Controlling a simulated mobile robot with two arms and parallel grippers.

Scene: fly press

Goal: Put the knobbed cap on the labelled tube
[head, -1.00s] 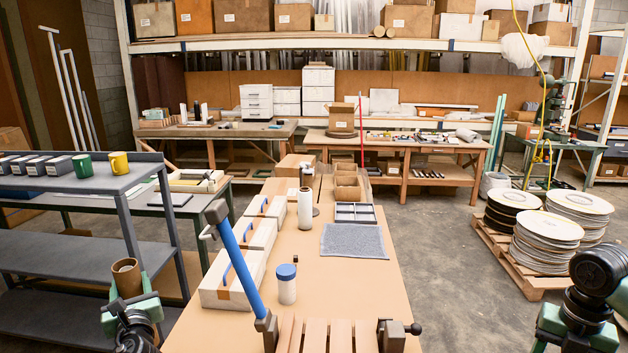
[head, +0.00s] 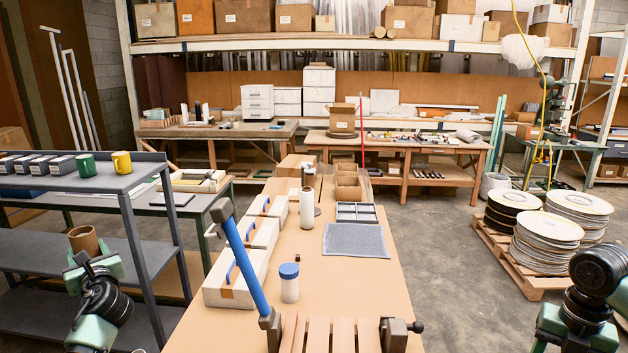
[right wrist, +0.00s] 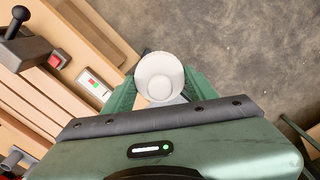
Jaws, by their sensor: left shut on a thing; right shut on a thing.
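A brown tube (head: 84,239) stands roughly upright at the lower left of the head view, its open rim on top. My left gripper (head: 93,264) is shut on its lower part, beside the grey shelf unit. No label shows on the side I see. A round white cap (right wrist: 160,78) with a raised round centre is in the right wrist view. My right gripper (right wrist: 158,92) is shut on it, one green finger at each side. In the head view only my right arm shows at the lower right; its fingers and the cap are out of view.
A workbench (head: 365,285) fills the middle, with a blue-handled lever (head: 245,265), a blue-lidded jar (head: 289,284), white boxes and a grey mat (head: 355,240). The grey shelf unit (head: 130,200) stands close to the left gripper. Pallets of discs (head: 552,240) stand at the right.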

